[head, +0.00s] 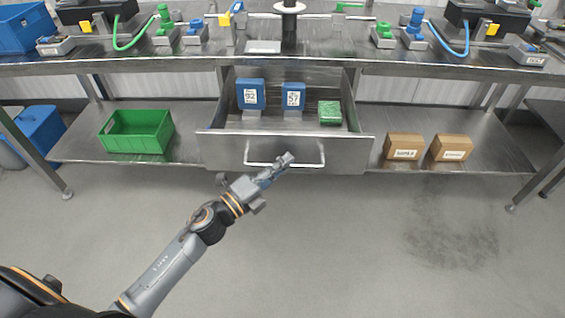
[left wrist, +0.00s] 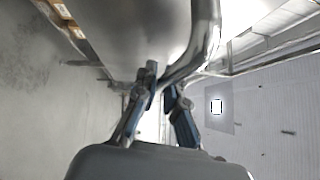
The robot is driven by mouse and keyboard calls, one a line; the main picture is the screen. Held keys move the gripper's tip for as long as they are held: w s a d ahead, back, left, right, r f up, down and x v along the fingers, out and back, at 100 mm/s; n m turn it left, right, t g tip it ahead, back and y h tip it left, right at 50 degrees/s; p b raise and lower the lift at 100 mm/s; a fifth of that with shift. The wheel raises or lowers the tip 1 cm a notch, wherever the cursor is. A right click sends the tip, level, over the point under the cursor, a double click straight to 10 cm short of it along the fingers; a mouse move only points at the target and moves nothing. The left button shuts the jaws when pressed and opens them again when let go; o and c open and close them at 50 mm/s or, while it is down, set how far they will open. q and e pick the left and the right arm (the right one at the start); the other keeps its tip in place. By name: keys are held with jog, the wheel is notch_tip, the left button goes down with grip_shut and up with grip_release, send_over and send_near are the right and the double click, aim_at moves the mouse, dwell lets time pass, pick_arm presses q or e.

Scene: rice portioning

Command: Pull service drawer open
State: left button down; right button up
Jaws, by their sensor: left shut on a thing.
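The service drawer (head: 350,155) under the metal bench stands pulled out, with its inside showing. Its metal bar handle (head: 256,164) runs along the front panel and shows close up in the left wrist view (left wrist: 207,38). The exact contact is partly hidden. My right gripper is not in view.
Inside the drawer are two blue labelled items (head: 251,92) (head: 293,94) and a green block (head: 330,112). A green crate (head: 137,145) and two cardboard boxes (head: 404,146) (head: 451,148) stand on the lower shelf. The floor in front is clear.

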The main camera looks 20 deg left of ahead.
pick_arm(q)
jog(key=c, duration=1.4)
grip_release()
jog(key=v, duration=1.2)
